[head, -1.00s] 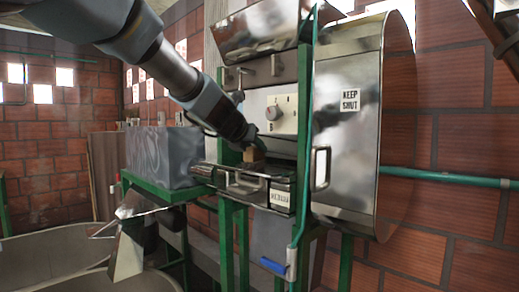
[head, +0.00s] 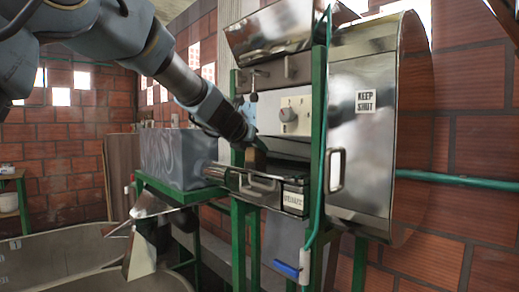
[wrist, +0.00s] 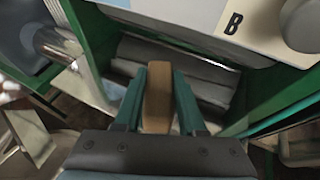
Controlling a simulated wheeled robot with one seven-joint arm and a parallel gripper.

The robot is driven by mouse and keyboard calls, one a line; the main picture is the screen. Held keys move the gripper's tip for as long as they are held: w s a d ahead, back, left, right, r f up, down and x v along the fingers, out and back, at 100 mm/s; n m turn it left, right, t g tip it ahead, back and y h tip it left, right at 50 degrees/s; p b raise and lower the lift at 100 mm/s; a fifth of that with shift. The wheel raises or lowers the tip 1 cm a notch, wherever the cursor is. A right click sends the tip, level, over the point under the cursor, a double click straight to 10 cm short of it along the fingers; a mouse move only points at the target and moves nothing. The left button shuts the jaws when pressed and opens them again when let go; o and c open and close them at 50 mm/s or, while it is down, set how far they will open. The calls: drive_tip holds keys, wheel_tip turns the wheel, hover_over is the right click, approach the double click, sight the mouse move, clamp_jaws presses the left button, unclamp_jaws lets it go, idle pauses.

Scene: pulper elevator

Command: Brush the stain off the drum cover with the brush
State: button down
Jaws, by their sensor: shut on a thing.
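My gripper (head: 247,143) is shut on the brush, a brown wooden block (head: 255,159), in front of the machine. In the wrist view the brush (wrist: 157,98) stands between the two green fingers. Its bristles are hidden. It is just above a dark, slatted metal part (wrist: 180,70); I cannot tell if they touch. A shiny, rounded metal cover (head: 362,130) with a KEEP SHUT label (head: 366,101) is to the right of my gripper. I cannot tell if this is the drum cover. I cannot make out a stain in either view.
A knob (head: 288,115) on a pale panel is above the brush. A metal tray with a handle (head: 262,186) juts out below it. A grey box (head: 178,158) is at left.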

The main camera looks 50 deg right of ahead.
drive_tip(key=shift+w, duration=0.7)
drive_tip(key=shift+d+f+p, duration=0.1)
drive_tip(key=shift+d+p, duration=0.25)
drive_tip(key=shift+d, duration=0.35)
drive_tip(key=shift+s+d+p, duration=0.15)
drive_tip(key=shift+d+p, duration=0.45)
drive_tip(key=shift+d, duration=0.05)
drive_tip(key=shift+s+a+f, duration=0.1)
drive_tip(key=shift+s+a, duration=0.05)
drive_tip(key=shift+s, duration=1.25)
drive_tip(key=shift+s+a+f, duration=0.1)
drive_tip(key=shift+s, duration=2.8)
drive_tip(key=shift+s+a+r, duration=0.1)
drive_tip(key=shift+s+r, duration=0.05)
drive_tip(key=shift+s, duration=0.5)
drive_tip(key=shift+s+a+r, duration=0.1)
drive_tip(key=shift+s, duration=0.55)
drive_tip(key=shift+w+a+f, duration=0.1)
drive_tip(key=shift+w+a, duration=0.05)
drive_tip(key=shift+a, duration=0.3)
